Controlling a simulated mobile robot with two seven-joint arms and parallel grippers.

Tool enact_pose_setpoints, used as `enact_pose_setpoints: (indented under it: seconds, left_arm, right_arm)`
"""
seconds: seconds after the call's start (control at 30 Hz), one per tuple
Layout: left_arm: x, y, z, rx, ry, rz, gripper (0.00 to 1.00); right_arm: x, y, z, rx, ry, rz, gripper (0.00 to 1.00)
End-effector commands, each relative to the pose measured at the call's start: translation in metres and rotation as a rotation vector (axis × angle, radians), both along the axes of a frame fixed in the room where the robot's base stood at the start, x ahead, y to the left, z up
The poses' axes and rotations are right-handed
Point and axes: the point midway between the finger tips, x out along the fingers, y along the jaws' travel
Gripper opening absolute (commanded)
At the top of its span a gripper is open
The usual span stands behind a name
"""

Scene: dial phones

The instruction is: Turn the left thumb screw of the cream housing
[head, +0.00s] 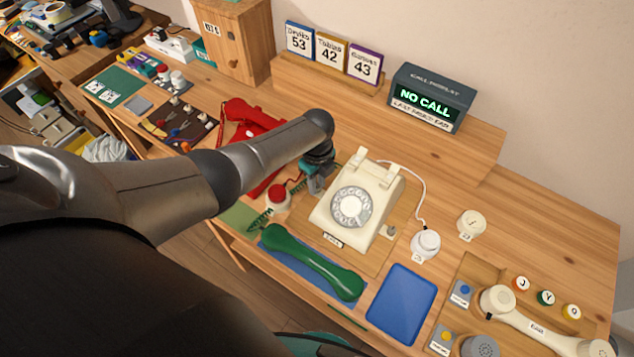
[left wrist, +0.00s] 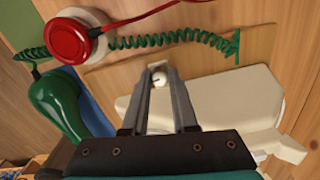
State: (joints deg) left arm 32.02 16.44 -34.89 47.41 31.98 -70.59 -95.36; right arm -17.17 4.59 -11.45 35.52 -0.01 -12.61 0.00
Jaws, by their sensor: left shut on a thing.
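The cream housing (head: 381,196) is a dial phone body with a grey-rimmed dial (head: 352,207), standing on a wooden board. It also shows in the left wrist view (left wrist: 235,108). My left gripper (head: 315,185) is at the housing's left side. In the left wrist view its two fingers (left wrist: 160,84) are shut on the left thumb screw (left wrist: 159,76), a small pale round knob between the fingertips. The arm and gripper hide this screw in the head view. Another thumb screw (head: 391,231) shows at the housing's right side. My right gripper is not in view.
A green handset (head: 312,263) lies in front of the housing. A red-topped round piece (head: 278,195) with a green coiled cord is close left of my gripper. A red phone (head: 243,118) stands behind the arm. A blue tray (head: 402,305) lies front right.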

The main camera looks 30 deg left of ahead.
Motion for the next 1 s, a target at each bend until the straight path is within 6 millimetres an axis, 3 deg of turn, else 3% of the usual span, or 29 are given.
enact_pose_setpoints:
  seconds: [0.57, 0.6, 0.83, 1.0]
  left_arm:
    - [-0.0006, -0.0012, -0.0005, -0.002, 0.001, -0.033, 0.0]
    - [-0.0006, -0.0012, -0.0005, -0.002, 0.001, -0.033, 0.3]
    - [-0.0003, -0.0006, -0.0003, -0.001, 0.0, -0.032, 0.56]
    - [-0.0002, -0.0003, -0.0001, 0.0, 0.0, -0.032, 0.57]
  right_arm:
    - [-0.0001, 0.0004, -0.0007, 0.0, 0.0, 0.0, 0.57]
    - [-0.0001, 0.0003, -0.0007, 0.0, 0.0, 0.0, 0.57]
    - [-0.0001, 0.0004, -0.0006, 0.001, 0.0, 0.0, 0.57]
    - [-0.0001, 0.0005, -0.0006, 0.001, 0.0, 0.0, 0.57]
